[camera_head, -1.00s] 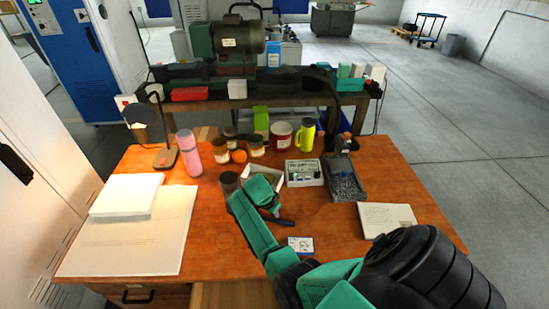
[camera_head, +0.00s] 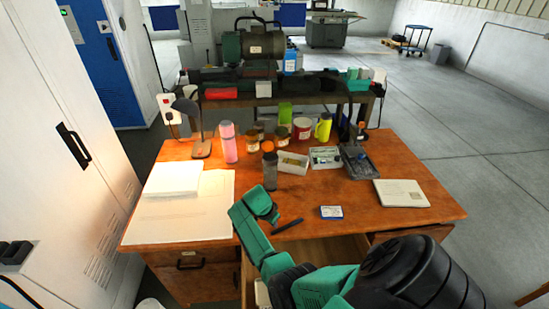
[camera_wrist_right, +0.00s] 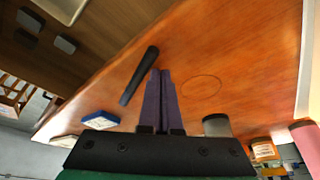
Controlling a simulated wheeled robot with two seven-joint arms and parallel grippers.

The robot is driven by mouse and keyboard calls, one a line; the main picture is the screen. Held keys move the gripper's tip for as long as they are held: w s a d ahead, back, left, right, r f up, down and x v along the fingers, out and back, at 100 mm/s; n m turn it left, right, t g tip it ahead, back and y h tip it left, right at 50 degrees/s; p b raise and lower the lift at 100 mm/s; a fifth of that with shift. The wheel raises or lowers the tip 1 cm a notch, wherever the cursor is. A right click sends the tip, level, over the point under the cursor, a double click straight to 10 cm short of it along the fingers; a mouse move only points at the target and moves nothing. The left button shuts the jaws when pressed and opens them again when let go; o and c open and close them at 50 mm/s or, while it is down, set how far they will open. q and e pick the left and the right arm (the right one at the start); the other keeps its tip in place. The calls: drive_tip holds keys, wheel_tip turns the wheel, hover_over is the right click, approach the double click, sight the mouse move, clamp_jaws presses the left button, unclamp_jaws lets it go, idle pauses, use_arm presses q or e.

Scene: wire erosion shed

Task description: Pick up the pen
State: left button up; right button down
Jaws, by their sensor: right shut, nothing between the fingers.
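The pen (camera_head: 287,226) is a dark, slim stick lying on the orange-brown wooden desk (camera_head: 345,215), near its front edge. It also shows in the right wrist view (camera_wrist_right: 139,76), just left of the fingers. My right gripper (camera_head: 266,212) is at the pen's left in the head view, its fingertips hard to make out there. In the right wrist view its two dark fingers (camera_wrist_right: 161,76) are together with nothing between them. The pen lies beside them, not between them. My left gripper is not in view.
An open drawer (camera_head: 318,250) sits below the desk's front edge. A small blue-and-white box (camera_head: 331,212) lies right of the pen. A dark jar (camera_head: 270,172), white tray (camera_head: 293,171), pink bottle (camera_head: 228,145) and papers (camera_head: 180,220) stand farther back or left.

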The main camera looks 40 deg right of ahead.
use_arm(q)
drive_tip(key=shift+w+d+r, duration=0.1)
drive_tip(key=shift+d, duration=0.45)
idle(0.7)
